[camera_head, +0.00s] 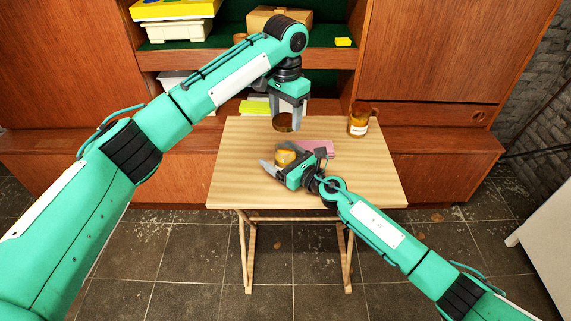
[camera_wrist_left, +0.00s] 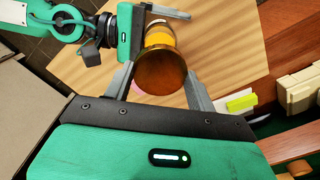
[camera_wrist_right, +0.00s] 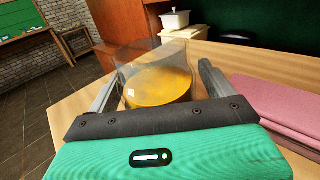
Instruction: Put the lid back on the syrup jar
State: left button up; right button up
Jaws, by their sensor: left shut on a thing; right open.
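A clear glass jar with yellow syrup (camera_head: 285,157) stands on the wooden table; its glass wall and contents also show in the right wrist view (camera_wrist_right: 160,90). My right gripper (camera_head: 283,160) is open, with its fingers on either side of the jar. My left gripper (camera_head: 287,117) is shut on a round brown lid (camera_head: 283,123), held above the table behind the jar in the head view. In the left wrist view the lid (camera_wrist_left: 160,72) lies between the fingers and partly covers the jar (camera_wrist_left: 160,37) beyond it. The lid and jar look apart.
An amber jar with a white label (camera_head: 358,122) stands at the table's back right. A pink cloth-like item (camera_head: 319,147) lies beside the right gripper. The wall unit's shelves stand behind the table (camera_head: 240,170), whose front left is clear.

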jog(key=c, duration=1.5)
pick_arm(q)
jog(key=shift+f, duration=2.5)
jog(key=shift+f, duration=0.1)
jog(key=shift+f, duration=0.75)
jog(key=shift+f, duration=0.6)
